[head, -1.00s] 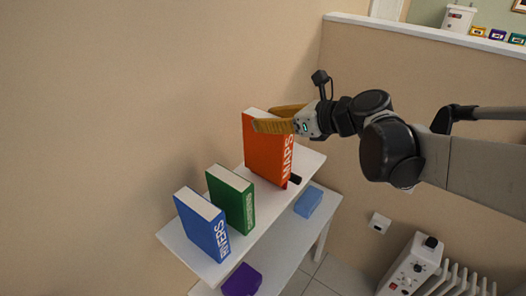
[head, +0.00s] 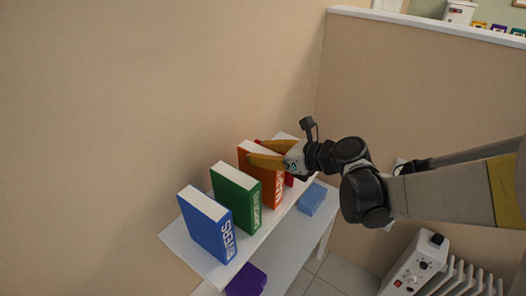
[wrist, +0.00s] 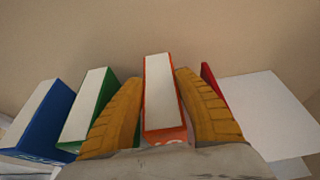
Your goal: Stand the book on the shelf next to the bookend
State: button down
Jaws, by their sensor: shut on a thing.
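The orange-red book (head: 258,175), lettered on its spine, is upright between a green book (head: 236,199) on its left and a red upright piece (head: 289,179) on its right. This red piece is probably the bookend and is mostly hidden. My gripper (head: 254,152) is shut on the orange book near its top, one yellow finger on each side. In the wrist view the orange book (wrist: 159,95) sits between both fingers, and the red piece (wrist: 208,75) shows just beyond the right finger. The book's bottom is at shelf level; I cannot tell if it touches the shelf (head: 205,265).
A blue book (head: 208,228) stands at the shelf's left end. A blue block (head: 311,199) and a purple object (head: 246,280) are on the lower level. A wall (head: 180,80) is behind. Bare shelf (wrist: 265,105) lies right of the red piece.

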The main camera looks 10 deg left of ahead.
jog(key=shift+s, duration=0.1)
jog(key=shift+f, duration=0.15)
jog(key=c, duration=0.9)
grip_release()
jog(key=shift+c, duration=0.2)
jog(key=shift+r, duration=0.2)
jog(key=v, duration=1.2)
jog(key=s+d+f+n+t+h, duration=0.1)
jog(key=s+d+f+n+h, duration=0.1)
jog(key=s+d+n+h, duration=0.4)
jog(key=s+d+f+n+t+h, duration=0.1)
jog(key=s+d+n+h, duration=0.5)
jog(key=d+n, duration=1)
jog(key=s+d+f, duration=0.1)
jog(key=s, duration=0.2)
jog(key=shift+s+d+f+h, duration=0.25)
jog(key=shift+s+f+h, duration=0.05)
jog(key=shift+f, duration=0.05)
